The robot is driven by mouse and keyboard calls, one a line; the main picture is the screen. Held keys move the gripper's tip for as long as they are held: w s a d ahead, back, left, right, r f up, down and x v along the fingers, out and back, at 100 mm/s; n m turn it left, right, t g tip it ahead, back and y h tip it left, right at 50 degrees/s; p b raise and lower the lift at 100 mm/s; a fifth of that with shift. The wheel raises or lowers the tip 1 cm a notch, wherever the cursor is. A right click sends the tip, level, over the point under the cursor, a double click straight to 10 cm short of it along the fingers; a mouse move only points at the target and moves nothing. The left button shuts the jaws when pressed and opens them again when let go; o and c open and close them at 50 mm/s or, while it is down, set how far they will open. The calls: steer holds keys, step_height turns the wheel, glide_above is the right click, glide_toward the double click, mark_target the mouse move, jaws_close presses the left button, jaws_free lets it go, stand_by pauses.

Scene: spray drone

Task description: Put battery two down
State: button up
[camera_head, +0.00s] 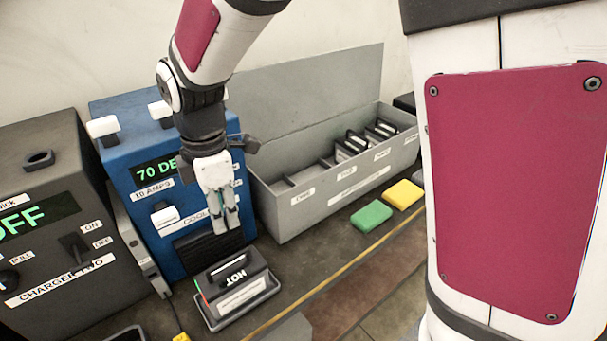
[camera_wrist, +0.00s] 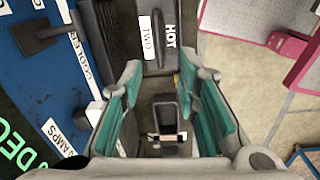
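Battery two (camera_head: 238,288), a dark block with a handle, a "HOT" marking and a white label, sits upright in a small grey tray (camera_head: 211,323) on the bench. In the wrist view battery two (camera_wrist: 156,62) shows its "TWO" and "HOT" labels just beyond the fingertips. My gripper (camera_head: 225,222) points down above and behind the battery, apart from it. In the wrist view its teal-padded fingers (camera_wrist: 160,75) are spread with a gap between them, and I see no battery held there.
The blue cooler (camera_head: 160,235) stands close behind my gripper. The dark charger two (camera_head: 50,220) is at the left. A grey open-lidded bin (camera_head: 300,215) with several batteries stands at the right. Green (camera_head: 371,215) and yellow (camera_head: 402,194) blocks lie before it, near the bench edge.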

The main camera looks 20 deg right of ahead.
steer(key=s+d+r+m+t, duration=0.2)
steer(key=s+d+r+m, duration=0.4)
steer(key=s+d+m, duration=0.2)
steer(key=s+d+r+m+t, duration=0.2)
steer(key=s+d+r+m, duration=0.4)
steer(key=s+d+m, duration=0.3)
steer(key=m, duration=0.3)
steer(key=shift+s+r+t, duration=0.2)
steer(key=shift+t, duration=0.2)
